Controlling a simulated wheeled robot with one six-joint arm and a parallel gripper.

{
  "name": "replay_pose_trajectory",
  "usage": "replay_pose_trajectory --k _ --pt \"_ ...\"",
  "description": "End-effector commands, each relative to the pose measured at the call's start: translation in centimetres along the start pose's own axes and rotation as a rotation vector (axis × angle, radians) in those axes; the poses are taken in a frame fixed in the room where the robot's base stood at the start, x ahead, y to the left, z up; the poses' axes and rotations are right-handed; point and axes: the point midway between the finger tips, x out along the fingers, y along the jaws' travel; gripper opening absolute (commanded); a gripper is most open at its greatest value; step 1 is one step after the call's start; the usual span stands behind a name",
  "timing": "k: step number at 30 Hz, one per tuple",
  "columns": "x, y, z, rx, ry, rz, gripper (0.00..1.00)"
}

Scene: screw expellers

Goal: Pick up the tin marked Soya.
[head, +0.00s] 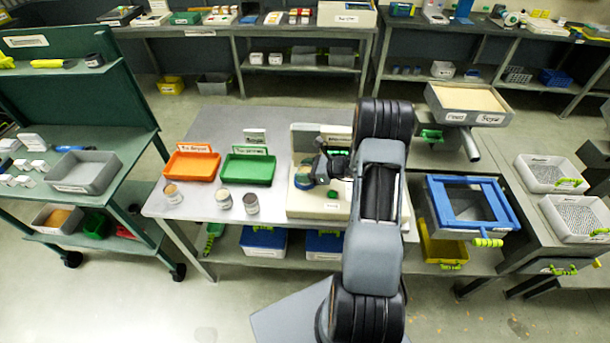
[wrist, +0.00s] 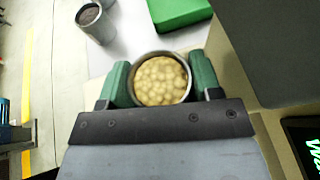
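In the wrist view, a round metal tin (wrist: 160,80) full of pale yellow beans sits between the two green fingers of my gripper (wrist: 161,84). Both fingers appear to press on its sides. Its label is not visible, so I cannot read the marking. In the head view my gripper (head: 316,182) is over the cream-coloured unit on the grey table, with the tin (head: 303,175) partly hidden by it. Three other tins stand on the table: one with tan contents (head: 172,192), a middle one (head: 223,199) and a darker one (head: 250,203).
An orange tray (head: 192,165) and a green tray (head: 247,168) with small signs stand behind the tins. The cream unit (head: 300,205) lies under my gripper. A blue-framed box (head: 472,205) is at the right.

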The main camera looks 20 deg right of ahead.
Motion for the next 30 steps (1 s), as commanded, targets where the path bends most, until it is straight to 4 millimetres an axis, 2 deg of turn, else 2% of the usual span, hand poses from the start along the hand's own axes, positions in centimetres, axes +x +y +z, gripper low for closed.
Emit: replay_pose_trajectory --k 1,7,17,23,26,30 --pt "0.0 0.0 0.0 0.000 0.000 0.000 0.53" --pt "0.0 0.0 0.0 0.000 0.000 0.000 0.34" --pt "-0.1 0.0 0.3 -0.002 -0.001 0.000 0.33" --pt "-0.7 0.0 1.8 -0.004 -0.001 -0.002 0.33" --pt "-1.3 -0.1 3.2 -0.007 -0.001 -0.001 0.33" --pt "-4.0 -0.1 1.9 0.003 0.000 -0.007 0.33"
